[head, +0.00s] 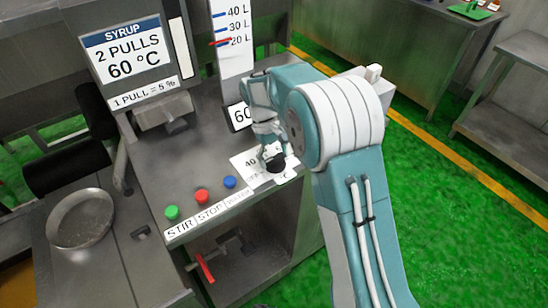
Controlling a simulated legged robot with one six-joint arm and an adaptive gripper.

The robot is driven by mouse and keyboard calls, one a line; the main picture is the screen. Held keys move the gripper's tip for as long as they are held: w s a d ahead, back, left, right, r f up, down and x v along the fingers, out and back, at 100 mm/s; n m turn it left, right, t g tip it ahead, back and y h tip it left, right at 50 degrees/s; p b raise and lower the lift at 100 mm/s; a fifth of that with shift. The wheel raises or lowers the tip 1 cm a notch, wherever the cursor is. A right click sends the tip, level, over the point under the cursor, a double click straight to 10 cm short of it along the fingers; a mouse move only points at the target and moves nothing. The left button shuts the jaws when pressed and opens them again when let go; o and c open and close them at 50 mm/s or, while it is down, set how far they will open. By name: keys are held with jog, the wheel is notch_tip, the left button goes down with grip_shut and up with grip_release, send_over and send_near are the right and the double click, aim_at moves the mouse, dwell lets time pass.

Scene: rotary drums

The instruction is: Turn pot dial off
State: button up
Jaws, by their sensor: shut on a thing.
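The pot dial (276,163) is a small dark knob on a white label plate (246,166) at the right end of the panel top. The number 40 shows on the plate; its other markings are partly covered. My gripper (272,150) points down over the plate and is shut on the dial. Its fingers hide much of the knob, so the dial's pointing direction cannot be told. A display (241,115) behind my gripper shows 60, partly hidden by my arm.
Green (172,212), red (202,196) and blue (229,182) buttons sit left of the dial. A red-handled valve (205,268) is below the panel. A syrup sign (124,48) and a level gauge (233,42) stand behind. A round pan (81,218) is at left. Green floor is open at right.

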jog(key=shift+w+r, duration=0.1)
jog(key=shift+w, duration=0.1)
jog(key=o, duration=0.8)
jog(key=shift+a, duration=0.1)
jog(key=v, duration=1.1)
jog(key=shift+a+r, duration=0.2)
jog(key=shift+r, duration=0.15)
